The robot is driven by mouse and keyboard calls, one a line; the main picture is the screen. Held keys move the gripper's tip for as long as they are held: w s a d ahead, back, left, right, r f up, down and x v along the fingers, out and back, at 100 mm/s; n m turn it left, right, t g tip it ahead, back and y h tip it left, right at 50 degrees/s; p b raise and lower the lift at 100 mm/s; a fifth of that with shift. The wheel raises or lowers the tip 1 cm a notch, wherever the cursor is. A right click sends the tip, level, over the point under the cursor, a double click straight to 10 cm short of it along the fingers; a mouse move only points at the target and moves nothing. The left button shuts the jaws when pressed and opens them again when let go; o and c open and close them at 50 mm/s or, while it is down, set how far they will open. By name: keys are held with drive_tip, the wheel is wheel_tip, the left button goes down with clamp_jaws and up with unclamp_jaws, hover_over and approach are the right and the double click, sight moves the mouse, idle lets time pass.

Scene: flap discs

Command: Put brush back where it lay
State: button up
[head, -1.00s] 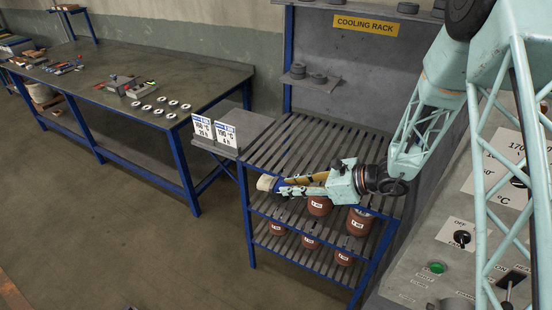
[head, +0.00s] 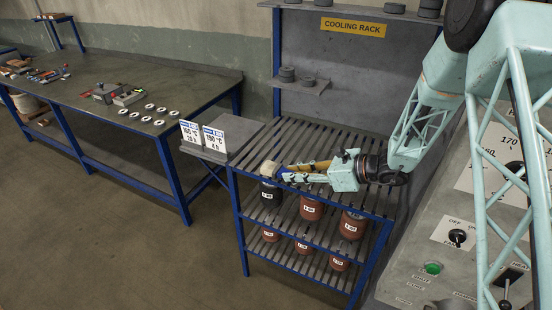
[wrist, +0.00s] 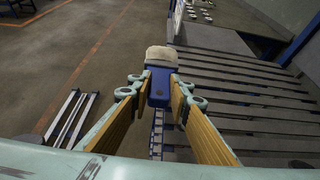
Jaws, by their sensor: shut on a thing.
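My gripper (head: 287,173) is shut on the brush (head: 269,168). The brush has pale bristles and a blue body, and it points left, out beyond the fingertips. In the wrist view the brush (wrist: 161,88) sits between the two fingers, bristles away from me. The rear of its handle is hidden by the gripper. In the head view the gripper and brush appear over the front part of the slatted top of the cooling rack (head: 290,140). I cannot tell their exact height above the slats.
Red-brown cans (head: 311,208) and a dark can (head: 270,195) stand on the shelf below. Two temperature cards (head: 203,136) stand on a side shelf left of the rack. A workbench (head: 150,160) with white discs (head: 150,106) is farther left. A control panel (head: 440,240) is at right.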

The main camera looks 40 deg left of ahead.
drive_tip(key=p, duration=0.2)
hover_over(286, 164)
drive_tip(key=shift+f, duration=0.75)
drive_tip(key=shift+f, duration=0.1)
drive_tip(key=shift+f, duration=1.6)
drive_tip(key=shift+f+b, duration=0.2)
drive_tip(key=shift+b, duration=0.1)
drive_tip(key=o, duration=1)
drive_tip(key=shift+r, duration=0.15)
